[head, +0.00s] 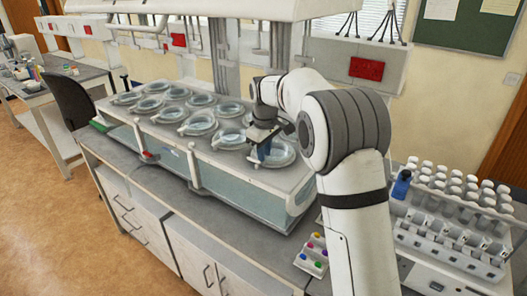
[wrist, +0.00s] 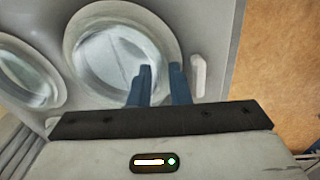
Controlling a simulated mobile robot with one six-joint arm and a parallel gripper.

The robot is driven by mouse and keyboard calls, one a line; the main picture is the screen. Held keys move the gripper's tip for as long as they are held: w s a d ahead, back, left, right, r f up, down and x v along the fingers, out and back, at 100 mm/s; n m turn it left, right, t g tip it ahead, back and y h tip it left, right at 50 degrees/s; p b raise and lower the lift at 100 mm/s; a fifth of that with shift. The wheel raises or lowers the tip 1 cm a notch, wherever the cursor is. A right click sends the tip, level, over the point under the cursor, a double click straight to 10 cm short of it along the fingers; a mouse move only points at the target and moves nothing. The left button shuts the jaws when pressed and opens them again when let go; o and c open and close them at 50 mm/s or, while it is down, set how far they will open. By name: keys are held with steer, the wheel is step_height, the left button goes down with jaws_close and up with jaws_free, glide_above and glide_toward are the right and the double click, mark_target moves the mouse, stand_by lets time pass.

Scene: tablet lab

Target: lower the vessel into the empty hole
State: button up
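The vessel (wrist: 112,62) is a clear round glass with a wide pale rim. It shows below my gripper in the wrist view and at the front right of the bath in the head view (head: 284,153). My gripper (wrist: 160,68) has two blue fingers close together, one inside the vessel and one outside its rim, shut on the rim. In the head view my gripper (head: 264,150) points down over that spot. The vessel appears to be in or just above the front right hole; its lower part and the hole are hidden, so I cannot tell how deep it sits.
The bath's top plate (head: 165,133) holds several other glass vessels in rows; one (wrist: 25,75) is close by on the left in the wrist view. The machine's upper housing (head: 200,8) hangs above. A rack of capped bottles (head: 445,215) stands at the right.

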steer(key=shift+o, duration=0.4)
steer(key=r, duration=0.2)
steer(key=r+b, duration=0.1)
steer(key=r, duration=0.1)
steer(key=s+r, duration=0.1)
steer(key=r, duration=0.2)
steer(key=shift+d+b, duration=0.1)
steer(key=shift+b, duration=0.2)
steer(key=shift+r, duration=0.35)
steer(key=s+d+m+t, duration=0.1)
steer(key=s+d+m, duration=0.2)
steer(key=s+d, duration=0.45)
steer(key=s+d+m, duration=0.3)
steer(key=s+d, duration=0.1)
steer(key=s, duration=0.6)
steer(key=s+d+f+m, duration=0.2)
steer(key=s+f, duration=0.2)
steer(key=s, duration=0.4)
steer(key=s+d+f+m+t, duration=0.1)
steer(key=s+f, duration=0.3)
steer(key=s, duration=0.5)
steer(key=shift+d+m, duration=0.75)
steer(key=shift+m, duration=0.05)
